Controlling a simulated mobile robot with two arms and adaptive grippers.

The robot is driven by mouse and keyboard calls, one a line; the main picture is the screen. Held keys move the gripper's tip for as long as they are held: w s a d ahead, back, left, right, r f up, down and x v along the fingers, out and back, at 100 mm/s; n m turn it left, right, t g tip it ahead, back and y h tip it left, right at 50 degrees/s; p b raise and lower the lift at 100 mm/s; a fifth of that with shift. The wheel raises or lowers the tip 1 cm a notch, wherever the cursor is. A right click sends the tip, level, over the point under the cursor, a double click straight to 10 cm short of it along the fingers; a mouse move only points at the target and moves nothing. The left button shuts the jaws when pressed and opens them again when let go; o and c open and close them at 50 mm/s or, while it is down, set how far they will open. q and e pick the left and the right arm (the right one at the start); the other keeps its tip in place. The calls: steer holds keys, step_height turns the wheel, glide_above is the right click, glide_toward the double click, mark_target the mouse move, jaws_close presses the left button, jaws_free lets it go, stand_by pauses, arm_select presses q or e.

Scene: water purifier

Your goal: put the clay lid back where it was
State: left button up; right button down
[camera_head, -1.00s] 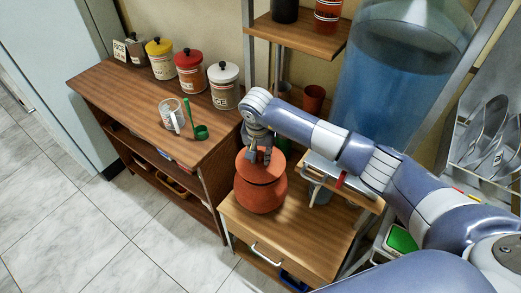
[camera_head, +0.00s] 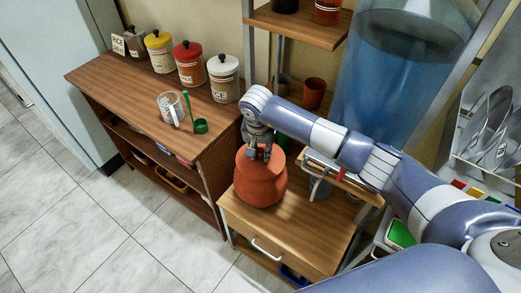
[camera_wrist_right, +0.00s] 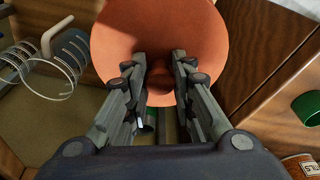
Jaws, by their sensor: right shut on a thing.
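The clay pot (camera_head: 260,190) stands on the small wooden cabinet (camera_head: 310,225). The round orange clay lid (camera_head: 246,160) is at the pot's mouth and seems to rest on it, with no clear gap. My right gripper (camera_head: 259,151) is above the pot, with its fingers pointing down, shut on the lid's knob. In the right wrist view, the lid (camera_wrist_right: 190,40) fills the top middle and its knob (camera_wrist_right: 160,80) is between the two fingers. The lid hides the pot there. My left gripper is not in view.
A wooden shelf unit (camera_head: 140,85) at left carries several canisters, a glass mug (camera_head: 171,108) and a green scoop (camera_head: 200,126). A large blue water bottle (camera_head: 400,70) stands behind my right arm. A brown cup (camera_head: 314,92) is behind the pot. Tiled floor at left is clear.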

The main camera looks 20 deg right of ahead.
mark_target(259, 164)
steer(key=shift+f, duration=0.25)
steer(key=c, duration=1.3)
jaws_free()
steer(key=r, duration=0.4)
steer(key=s+r, duration=0.1)
steer(key=r, duration=0.2)
steer(key=s+a+r, duration=0.1)
steer(key=r, duration=0.3)
steer(key=shift+r, duration=0.35)
steer(key=shift+s, duration=0.1)
